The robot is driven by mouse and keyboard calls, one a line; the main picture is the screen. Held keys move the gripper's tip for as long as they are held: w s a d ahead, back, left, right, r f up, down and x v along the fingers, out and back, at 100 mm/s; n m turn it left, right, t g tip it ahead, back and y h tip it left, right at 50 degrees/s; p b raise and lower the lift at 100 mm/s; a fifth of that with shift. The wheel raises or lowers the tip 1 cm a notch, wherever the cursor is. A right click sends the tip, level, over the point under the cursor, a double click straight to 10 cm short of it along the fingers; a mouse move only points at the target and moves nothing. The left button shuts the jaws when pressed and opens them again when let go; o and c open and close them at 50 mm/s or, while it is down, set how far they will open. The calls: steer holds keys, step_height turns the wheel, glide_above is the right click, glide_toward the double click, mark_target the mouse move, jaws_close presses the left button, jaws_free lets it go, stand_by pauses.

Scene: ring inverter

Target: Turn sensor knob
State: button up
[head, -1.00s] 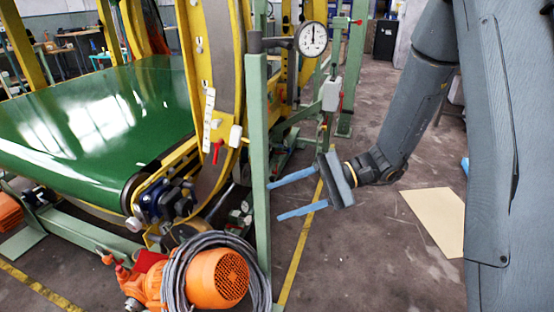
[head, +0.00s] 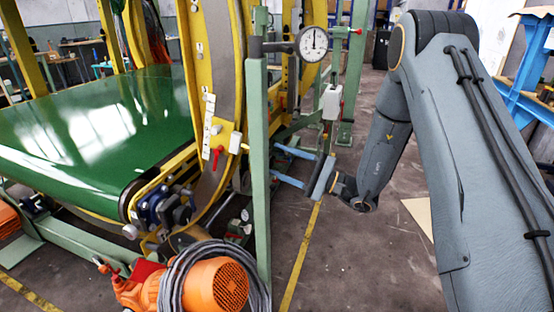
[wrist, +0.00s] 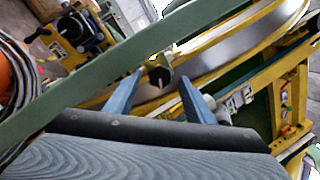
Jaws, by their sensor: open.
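My gripper (head: 273,162) is open and empty beside the green upright post in the head view, its two blue fingers pointing left. In the wrist view, a small dark round knob-like part (wrist: 160,76) with a pale mark shows in the gap between the fingertips (wrist: 160,84). It looks beyond the tips; I cannot tell how far, or whether it is the sensor knob. I do not make it out in the head view, where the post may hide it. A red handle (head: 217,157) sits on the yellow ring frame, left of the post.
The green post (head: 257,170) stands close to my fingers and crosses the wrist view diagonally. A dial gauge (head: 312,43) is mounted near its top. An orange motor (head: 218,290) with coiled cable lies at its foot. The green conveyor (head: 100,125) is left. Floor right of the post is open.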

steer(key=shift+w+a+r, duration=0.15)
steer(key=shift+w+a, duration=0.05)
steer(key=shift+a, duration=0.3)
steer(key=c, duration=1.1)
steer(key=shift+o, duration=0.2)
steer(key=shift+m, duration=0.3)
steer(key=shift+m+p, duration=1.2)
steer(key=shift+m, duration=2.4)
